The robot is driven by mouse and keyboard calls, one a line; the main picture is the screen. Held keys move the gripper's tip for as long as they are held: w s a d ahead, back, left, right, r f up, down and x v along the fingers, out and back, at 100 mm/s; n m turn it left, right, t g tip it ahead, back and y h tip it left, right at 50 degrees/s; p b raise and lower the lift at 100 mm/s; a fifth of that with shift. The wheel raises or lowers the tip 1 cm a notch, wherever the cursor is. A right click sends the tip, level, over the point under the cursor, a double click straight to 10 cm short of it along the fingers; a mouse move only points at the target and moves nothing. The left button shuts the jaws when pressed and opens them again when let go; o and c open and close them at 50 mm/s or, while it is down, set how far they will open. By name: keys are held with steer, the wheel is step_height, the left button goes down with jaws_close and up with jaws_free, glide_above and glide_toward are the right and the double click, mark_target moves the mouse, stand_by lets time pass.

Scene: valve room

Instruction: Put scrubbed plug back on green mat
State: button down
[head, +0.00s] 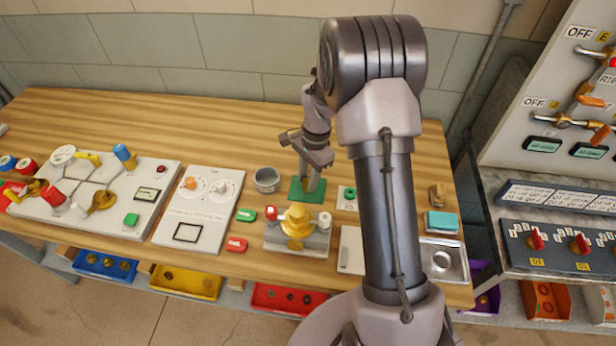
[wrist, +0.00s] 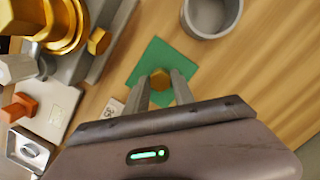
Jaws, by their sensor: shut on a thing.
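The green mat (head: 296,195) lies flat on the wooden bench, under my gripper. It also shows in the wrist view (wrist: 150,57) as a green square. My gripper (head: 310,185) points down over the mat. In the wrist view my gripper (wrist: 159,84) is shut on a small brass plug (wrist: 160,78) with a hexagonal top, held between the fingertips. The plug is over the mat's lower part in that view. I cannot tell whether it touches the mat. The plug is hidden by the gripper in the head view.
A grey cup (head: 266,180) stands just left of the mat. A brass valve on a grey block (head: 297,232) stands in front of it. A white card with a green ring (head: 347,197) lies to the right. Bare wood (head: 225,120) lies behind.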

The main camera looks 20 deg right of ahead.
steer(key=c, duration=1)
jaws_free()
step_height(320, 180, up, 8)
steer(key=p, duration=0.6)
